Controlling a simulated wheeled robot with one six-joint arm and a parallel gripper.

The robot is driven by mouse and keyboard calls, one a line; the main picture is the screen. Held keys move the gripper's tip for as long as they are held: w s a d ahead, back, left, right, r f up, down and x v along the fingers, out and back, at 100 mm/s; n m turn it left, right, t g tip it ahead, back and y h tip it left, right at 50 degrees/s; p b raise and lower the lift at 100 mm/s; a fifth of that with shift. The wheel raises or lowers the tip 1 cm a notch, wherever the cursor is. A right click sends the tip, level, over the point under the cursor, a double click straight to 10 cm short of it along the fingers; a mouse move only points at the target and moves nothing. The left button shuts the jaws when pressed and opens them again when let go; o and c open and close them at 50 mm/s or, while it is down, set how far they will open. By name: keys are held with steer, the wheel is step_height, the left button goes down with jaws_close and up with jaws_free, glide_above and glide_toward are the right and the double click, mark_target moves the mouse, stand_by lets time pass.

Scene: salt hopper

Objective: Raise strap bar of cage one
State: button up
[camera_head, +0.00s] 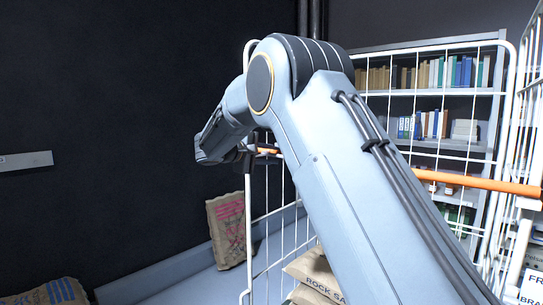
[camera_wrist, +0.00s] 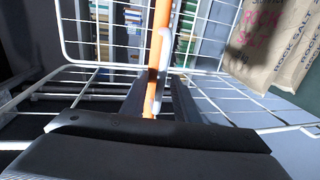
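The orange strap bar (camera_head: 480,182) runs across the front of the white wire cage (camera_head: 249,215), and my arm hides its middle. Its left end shows near my gripper (camera_head: 243,158), which is mostly hidden behind my own arm. In the wrist view the orange bar (camera_wrist: 151,88) runs down from the top edge to the dark body of my gripper (camera_wrist: 150,125). A white loop-shaped piece (camera_wrist: 163,62) stands beside the bar.
Salt sacks (camera_head: 318,277) lie inside the cage; another sack (camera_head: 228,230) leans at the dark wall. A shelf (camera_head: 420,92) with books and boxes stands behind the cage. More white cage wire (camera_head: 520,130) rises at the right. In the wrist view, sacks (camera_wrist: 270,45) are at the upper right.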

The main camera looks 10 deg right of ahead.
jaws_close()
